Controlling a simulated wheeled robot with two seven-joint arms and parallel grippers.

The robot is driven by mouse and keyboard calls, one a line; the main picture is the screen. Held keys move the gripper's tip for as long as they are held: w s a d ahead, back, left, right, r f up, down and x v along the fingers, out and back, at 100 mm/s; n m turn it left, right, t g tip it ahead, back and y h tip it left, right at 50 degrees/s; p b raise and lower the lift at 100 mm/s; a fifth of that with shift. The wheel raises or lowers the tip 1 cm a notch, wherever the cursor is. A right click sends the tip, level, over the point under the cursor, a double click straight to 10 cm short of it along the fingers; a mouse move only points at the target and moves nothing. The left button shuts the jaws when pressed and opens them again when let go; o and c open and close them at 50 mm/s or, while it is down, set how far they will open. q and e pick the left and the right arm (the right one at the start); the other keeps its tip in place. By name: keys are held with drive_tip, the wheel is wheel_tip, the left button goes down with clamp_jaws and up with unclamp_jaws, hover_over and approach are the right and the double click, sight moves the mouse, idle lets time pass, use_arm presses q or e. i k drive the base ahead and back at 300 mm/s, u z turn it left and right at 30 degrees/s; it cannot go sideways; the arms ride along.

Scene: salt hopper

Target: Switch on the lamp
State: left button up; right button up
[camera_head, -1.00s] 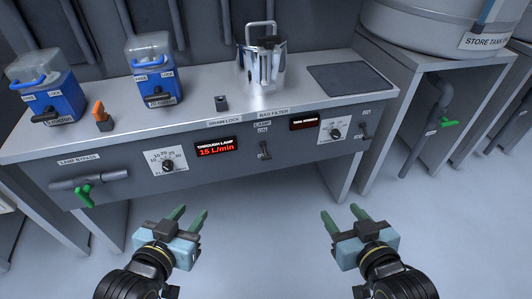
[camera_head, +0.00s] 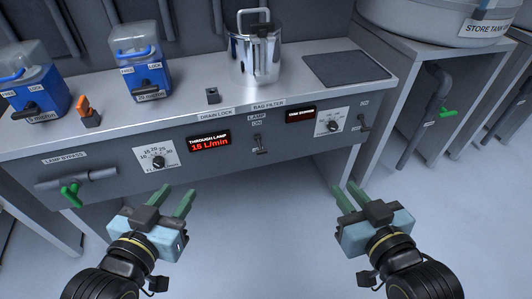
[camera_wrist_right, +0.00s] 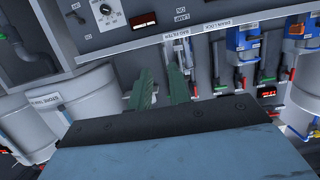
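The lamp switch is a small dark toggle lever (camera_head: 257,144) on the grey front panel (camera_head: 225,166) of the bench, below a label reading LAMP and ON. Its lever position is too small to tell. A red display (camera_head: 209,143) left of it reads THROUGH LAMP 15 L/min. My left gripper (camera_head: 178,192) is open and empty, below and left of the switch. My right gripper (camera_head: 346,189) is open and empty, below and right of it; its green fingers also show apart in the right wrist view (camera_wrist_right: 162,82). Both are clear of the panel.
Dials (camera_head: 158,162) (camera_head: 332,124) flank the displays. The lamp bypass pipe (camera_head: 75,181) with a green handle sticks out at left. Another toggle (camera_head: 364,123) sits at the right end. A metal bag filter pot (camera_head: 256,55) and blue-based units (camera_head: 150,80) stand on top. Floor between the grippers is free.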

sight(262, 152)
drive_tip(key=k, duration=1.3)
drive_tip(key=z, duration=0.65)
drive_tip(key=i, duration=1.15)
drive_tip(key=u, duration=0.5)
drive_tip(key=i, duration=0.75)
drive_tip(key=u, duration=0.65)
